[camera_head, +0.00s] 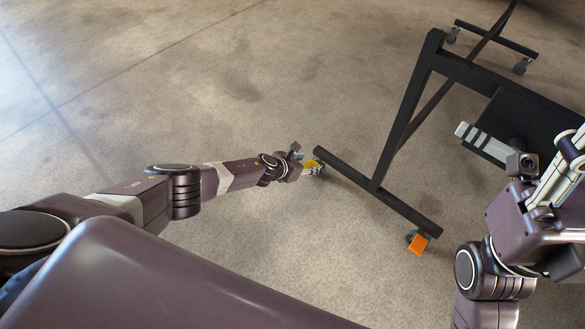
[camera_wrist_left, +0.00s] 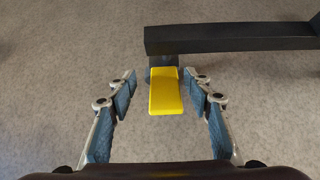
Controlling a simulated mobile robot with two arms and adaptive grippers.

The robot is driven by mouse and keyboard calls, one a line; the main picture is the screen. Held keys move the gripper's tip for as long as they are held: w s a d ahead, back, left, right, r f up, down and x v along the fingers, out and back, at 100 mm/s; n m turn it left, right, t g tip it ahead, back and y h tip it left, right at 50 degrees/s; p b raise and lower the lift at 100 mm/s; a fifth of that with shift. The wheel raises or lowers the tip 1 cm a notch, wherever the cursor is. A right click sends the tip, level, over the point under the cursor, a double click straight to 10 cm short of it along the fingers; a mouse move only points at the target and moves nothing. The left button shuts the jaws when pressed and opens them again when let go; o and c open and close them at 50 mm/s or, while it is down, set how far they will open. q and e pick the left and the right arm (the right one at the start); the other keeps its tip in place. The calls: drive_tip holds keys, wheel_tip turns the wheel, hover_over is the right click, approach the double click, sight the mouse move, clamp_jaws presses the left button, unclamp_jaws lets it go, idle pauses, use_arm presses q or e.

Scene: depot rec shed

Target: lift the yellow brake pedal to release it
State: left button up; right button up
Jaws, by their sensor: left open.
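The yellow brake pedal (camera_wrist_left: 165,92) sticks out from a caster under the end of a black foot bar in the left wrist view. It slopes toward the camera. In the head view the yellow pedal (camera_head: 311,163) is small and partly covered by my left gripper (camera_head: 313,170). My left gripper (camera_wrist_left: 160,88) is open, with one finger on each side of the pedal and a gap on both sides. Nothing is held in it. My right gripper (camera_head: 566,165) is at the right edge of the head view, cut off; its opening is not clear.
The black wheeled frame (camera_head: 392,122) stands on the concrete floor (camera_head: 220,90). Its near foot bar (camera_head: 400,205) has a caster with an orange pedal (camera_head: 418,244) at the other end. A second foot with casters (camera_head: 497,40) is farther back. The floor left of the frame is clear.

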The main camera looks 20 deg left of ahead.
use_arm(q)
drive_tip(key=shift+s+a+r, duration=0.1)
drive_tip(key=shift+s, duration=0.3)
drive_tip(key=v, duration=1)
drive_tip(key=shift+s+f, duration=0.3)
drive_tip(key=shift+f, duration=0.05)
